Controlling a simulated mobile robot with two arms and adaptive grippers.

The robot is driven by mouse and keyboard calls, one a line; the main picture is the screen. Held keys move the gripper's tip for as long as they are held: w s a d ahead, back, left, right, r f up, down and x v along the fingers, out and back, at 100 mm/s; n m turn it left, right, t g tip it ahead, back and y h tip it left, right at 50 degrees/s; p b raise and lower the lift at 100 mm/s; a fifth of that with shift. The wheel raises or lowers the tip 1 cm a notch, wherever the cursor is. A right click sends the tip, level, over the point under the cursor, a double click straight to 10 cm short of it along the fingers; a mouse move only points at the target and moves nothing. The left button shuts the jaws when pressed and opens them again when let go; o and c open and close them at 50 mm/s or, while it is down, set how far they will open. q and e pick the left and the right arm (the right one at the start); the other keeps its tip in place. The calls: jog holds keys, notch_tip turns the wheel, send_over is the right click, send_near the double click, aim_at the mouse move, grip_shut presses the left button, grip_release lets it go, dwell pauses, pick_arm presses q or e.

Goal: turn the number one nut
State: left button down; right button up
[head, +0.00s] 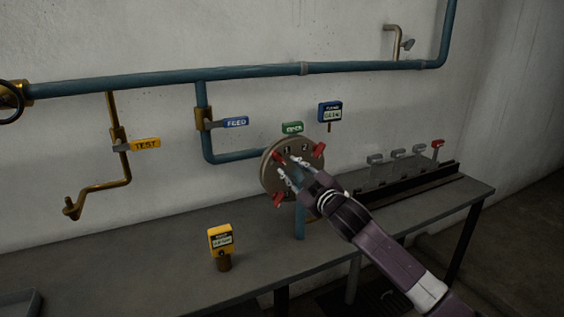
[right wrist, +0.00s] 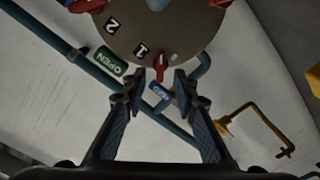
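A round brown plate (head: 270,178) with red nuts on its rim is mounted on the blue pipework above the bench; it also shows in the right wrist view (right wrist: 185,38). The number one nut (right wrist: 161,66) is a red winged piece beside the painted "1". It lies between and slightly beyond the fingertips, with a visible gap on both sides. My right gripper (head: 291,170) is open in front of the plate; its fingers also show in the right wrist view (right wrist: 160,84). Another red nut (head: 319,149) is at upper right and one (head: 278,199) at lower left. My left gripper is out of view.
A green OPEN tag (head: 292,128) and a blue FEED tag (head: 236,122) are close to the plate. A yellow device (head: 220,239) stands on the grey bench (head: 130,262). A dark rack (head: 410,186) with several levers is at right. The bench's left part is mostly clear.

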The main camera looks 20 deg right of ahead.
aim_at(281, 161)
jog(key=shift+w+a+p, duration=0.2)
jog(key=shift+w+p, duration=0.05)
jog(key=shift+w, duration=1.3)
jog(key=shift+w+a+p, duration=0.15)
jog(key=shift+w+p, duration=0.1)
jog(key=shift+w, duration=1.3)
grip_shut()
